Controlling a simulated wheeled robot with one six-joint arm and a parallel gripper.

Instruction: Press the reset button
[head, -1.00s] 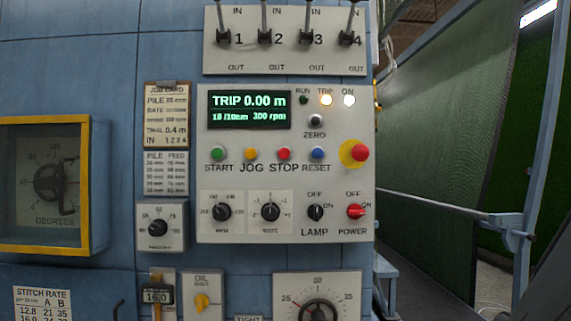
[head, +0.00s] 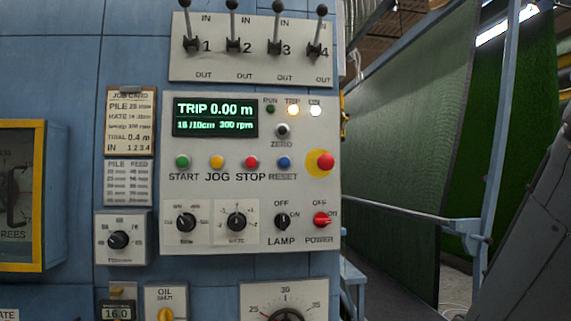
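The blue reset button (head: 284,162) sits on the pale control panel (head: 320,237), above the label RESET. The display (head: 215,114) reads TRIP 0.00 m, 300 rpm. My gripper is not in view; a grey part, perhaps my arm, shows at the right edge.
A red mushroom button (head: 325,162) on a yellow disc stands right of RESET. Several levers stick up from the upper panel (head: 250,71). A blue rail (head: 420,217) and green turf (head: 405,130) lie to the right.

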